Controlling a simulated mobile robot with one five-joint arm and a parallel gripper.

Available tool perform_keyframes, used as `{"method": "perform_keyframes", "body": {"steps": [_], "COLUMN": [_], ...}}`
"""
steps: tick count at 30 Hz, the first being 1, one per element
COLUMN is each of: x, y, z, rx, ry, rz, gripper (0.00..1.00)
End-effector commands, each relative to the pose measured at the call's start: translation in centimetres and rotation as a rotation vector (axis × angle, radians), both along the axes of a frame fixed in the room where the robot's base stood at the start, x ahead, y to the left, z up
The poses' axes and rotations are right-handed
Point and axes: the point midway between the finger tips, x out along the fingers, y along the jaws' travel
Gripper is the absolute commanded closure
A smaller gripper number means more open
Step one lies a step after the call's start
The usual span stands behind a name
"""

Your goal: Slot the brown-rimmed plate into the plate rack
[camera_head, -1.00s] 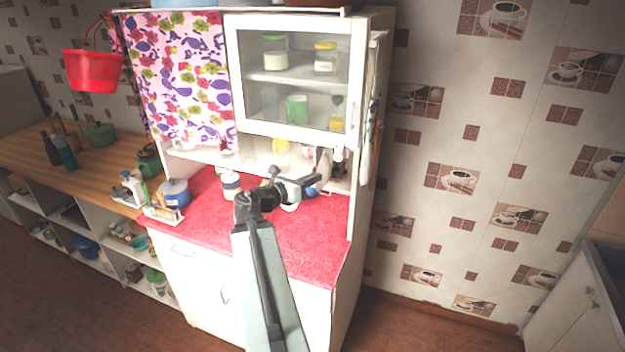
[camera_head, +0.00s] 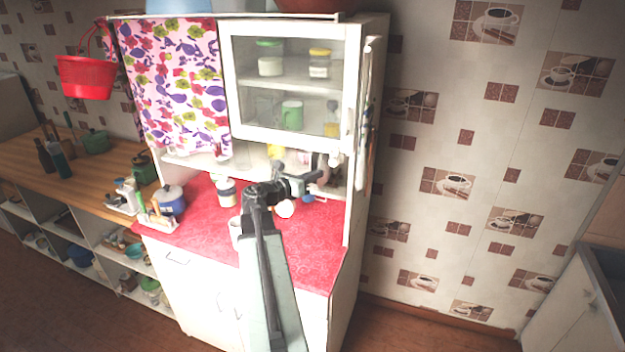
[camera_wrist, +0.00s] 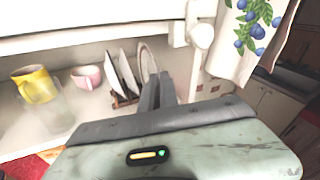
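In the wrist view, a dark plate rack (camera_wrist: 122,100) stands on the cabinet's white shelf, with thin white plates (camera_wrist: 128,72) standing on edge in it, leaning a little. At the right is a plate with a darker, brownish rim (camera_wrist: 147,60), upright; its lower part is hidden behind my gripper (camera_wrist: 158,78). The dark fingers are close together at this plate; whether they grip its edge or are apart from it, I cannot tell. In the head view my gripper (camera_head: 300,180) reaches over the red counter toward the shelf, and the rack is hard to make out.
A yellow mug (camera_wrist: 36,84), a pink cup (camera_wrist: 86,77) and a clear glass (camera_wrist: 48,110) stand left of the rack. The glass-door cabinet (camera_head: 290,85) hangs above. A blue pot (camera_head: 170,201) and a jar (camera_head: 226,191) stand on the red counter (camera_head: 310,245).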

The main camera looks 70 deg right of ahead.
Motion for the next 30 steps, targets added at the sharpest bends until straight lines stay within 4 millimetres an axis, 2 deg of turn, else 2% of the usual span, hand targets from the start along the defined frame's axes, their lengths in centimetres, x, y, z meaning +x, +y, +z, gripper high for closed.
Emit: {"method": "perform_keyframes", "body": {"steps": [30], "x": [0.3], "y": [-8.3], "z": [-0.6], "rx": [0.000], "ry": [0.000], "rz": [-0.002], "gripper": [1.00]}}
